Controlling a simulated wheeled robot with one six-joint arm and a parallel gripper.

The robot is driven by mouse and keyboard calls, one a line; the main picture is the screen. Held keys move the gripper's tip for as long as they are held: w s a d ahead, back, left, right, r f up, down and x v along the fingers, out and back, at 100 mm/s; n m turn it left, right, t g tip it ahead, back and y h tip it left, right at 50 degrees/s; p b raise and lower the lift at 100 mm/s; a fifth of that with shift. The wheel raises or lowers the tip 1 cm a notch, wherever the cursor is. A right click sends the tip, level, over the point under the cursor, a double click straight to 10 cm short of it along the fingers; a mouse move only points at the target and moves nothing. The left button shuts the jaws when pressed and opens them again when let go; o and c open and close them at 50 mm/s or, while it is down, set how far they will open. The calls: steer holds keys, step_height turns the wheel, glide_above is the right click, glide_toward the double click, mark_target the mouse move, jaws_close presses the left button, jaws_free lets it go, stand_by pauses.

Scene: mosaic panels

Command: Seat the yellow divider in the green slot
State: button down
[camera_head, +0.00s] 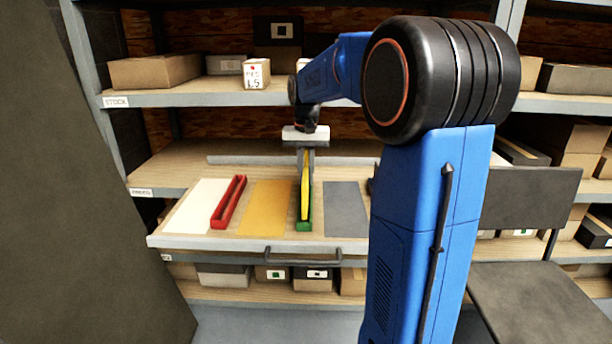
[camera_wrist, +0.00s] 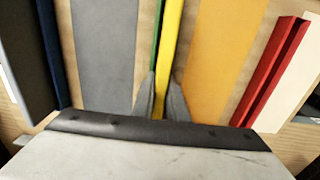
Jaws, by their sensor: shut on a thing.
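The yellow divider (camera_head: 305,187) is a thin upright strip in the head view, and my gripper (camera_head: 305,160) is shut on its upper part. The green slot (camera_head: 303,222) is a narrow channel lying front to back on the pull-out shelf. The divider's lower part appears at or just over the slot; I cannot tell how deep it sits. In the wrist view the divider (camera_wrist: 171,50) runs between the two fingertips of my gripper (camera_wrist: 160,100). A green edge of the slot (camera_wrist: 157,35) shows right beside it.
A red slot (camera_head: 228,202) stands to the left, between a white panel (camera_head: 195,207) and an orange panel (camera_head: 264,208). A grey panel (camera_head: 345,209) lies to the right of the green slot. Boxes fill the shelves above and below.

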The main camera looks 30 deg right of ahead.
steer(key=shift+f, duration=0.6)
steer(key=c, duration=1.8)
jaws_free()
steer(key=shift+o, duration=0.2)
step_height(320, 180, up, 13)
steer(key=shift+r, duration=0.15)
steer(key=shift+n+t, duration=0.6)
steer(key=shift+n, duration=0.2)
steer(key=s+a, duration=0.2)
steer(key=s+a+f, duration=0.1)
steer(key=s+a, duration=0.1)
steer(key=s, duration=0.1)
steer(key=s+a, duration=0.1)
steer(key=s, duration=0.1)
steer(key=shift+s+a+f, duration=0.25)
steer(key=shift+a+f, duration=0.1)
steer(key=shift+a, duration=0.05)
steer(key=s+a+f+n+t, duration=0.1)
steer(key=s+a+f+n, duration=0.1)
steer(key=s+a+f, duration=0.3)
steer(key=s+a+f+n+t, duration=0.2)
steer(key=s+a+f, duration=0.3)
steer(key=s+f, duration=0.7)
steer(key=s+n, duration=0.1)
steer(key=s, duration=0.4)
steer(key=shift+s+t, duration=0.3)
steer(key=shift+s, duration=0.05)
